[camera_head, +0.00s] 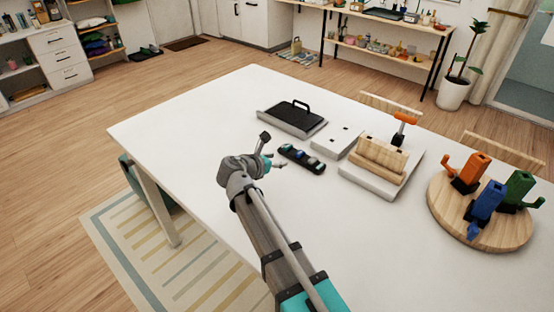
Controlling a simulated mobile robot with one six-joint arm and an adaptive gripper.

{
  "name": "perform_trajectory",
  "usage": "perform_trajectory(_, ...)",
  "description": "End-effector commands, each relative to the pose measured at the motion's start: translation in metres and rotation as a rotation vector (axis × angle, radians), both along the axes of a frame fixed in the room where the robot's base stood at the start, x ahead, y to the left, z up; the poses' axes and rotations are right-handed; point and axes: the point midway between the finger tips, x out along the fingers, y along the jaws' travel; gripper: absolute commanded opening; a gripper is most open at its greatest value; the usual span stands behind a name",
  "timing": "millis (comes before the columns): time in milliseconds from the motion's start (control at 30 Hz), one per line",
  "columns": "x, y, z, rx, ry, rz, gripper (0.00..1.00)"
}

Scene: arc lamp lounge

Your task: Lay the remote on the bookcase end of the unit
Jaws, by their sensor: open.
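No thing that I can clearly make out as the remote shows. I cannot tell which part is the bookcase end.
The white table (190,125) also bears a grey tray with a black handled piece (294,115), a flat pale block (337,141), a wooden block on a white board (380,158), and a round wooden board (446,218) with orange, blue and green pieces. Its left part is clear.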

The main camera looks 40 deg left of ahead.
Motion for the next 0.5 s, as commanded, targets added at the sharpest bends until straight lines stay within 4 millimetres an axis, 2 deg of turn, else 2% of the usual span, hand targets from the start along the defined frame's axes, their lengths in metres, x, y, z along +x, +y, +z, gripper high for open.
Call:
perform_trajectory(167, 0.0002, 0.0000, 0.0000, 0.000, 0.000, 0.000, 0.64)
perform_trajectory(233, 0.0001, 0.0000, 0.0001, 0.000, 0.000, 0.000, 0.71)
perform_trajectory(500, -0.0031, 0.0006, -0.0001, 0.000, 0.000, 0.000, 0.71)
